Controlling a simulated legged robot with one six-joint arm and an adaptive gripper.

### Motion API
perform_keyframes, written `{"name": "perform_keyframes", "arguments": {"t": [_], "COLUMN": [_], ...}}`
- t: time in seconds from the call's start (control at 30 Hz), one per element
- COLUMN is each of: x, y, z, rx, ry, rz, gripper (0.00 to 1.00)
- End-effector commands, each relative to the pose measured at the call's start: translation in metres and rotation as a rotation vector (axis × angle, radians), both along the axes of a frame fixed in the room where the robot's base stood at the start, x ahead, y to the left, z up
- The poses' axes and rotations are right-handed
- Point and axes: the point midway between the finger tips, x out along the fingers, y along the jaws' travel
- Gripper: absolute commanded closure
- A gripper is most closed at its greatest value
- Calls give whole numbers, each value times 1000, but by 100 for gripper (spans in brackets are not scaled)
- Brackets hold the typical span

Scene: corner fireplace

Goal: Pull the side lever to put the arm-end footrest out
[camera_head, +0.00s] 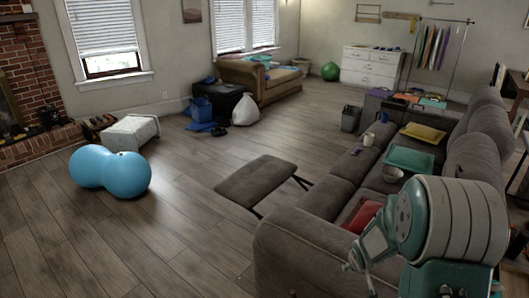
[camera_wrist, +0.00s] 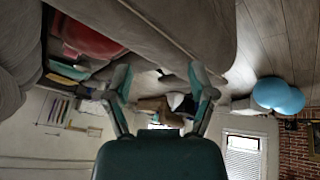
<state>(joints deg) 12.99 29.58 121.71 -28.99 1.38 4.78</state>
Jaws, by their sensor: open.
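The grey sofa (camera_head: 295,245) runs from the near right into the room. A grey footrest panel (camera_head: 262,183) stands out in front of its near seat, on thin dark struts. No side lever can be made out in either view. My gripper (camera_head: 360,262) is over the near end of the sofa, by the arm. In the wrist view my gripper (camera_wrist: 158,88) has its two fingers spread apart with nothing between them. That view is upside down, with the sofa's grey upholstery (camera_wrist: 175,25) across the top.
The wooden floor (camera_head: 180,235) left of the footrest is clear.

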Motion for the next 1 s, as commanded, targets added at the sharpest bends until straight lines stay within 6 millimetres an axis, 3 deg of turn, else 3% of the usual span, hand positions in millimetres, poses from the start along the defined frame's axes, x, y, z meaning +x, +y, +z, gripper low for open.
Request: {"name": "perform_keyframes", "arguments": {"t": [0.03, 0.2, 0.5, 0.8, 1.0], "x": [-3, -23, -80, -156, -212], "y": [3, 15, 42, 75, 97], "z": [24, 84, 172, 232, 256], "rx": [-9, -20, 3, 72, 138], "ry": [-12, -23, -39, -48, -49], "rz": [-12, -60, -128, -161, -161], "gripper": [28, 28, 28, 28, 28]}}
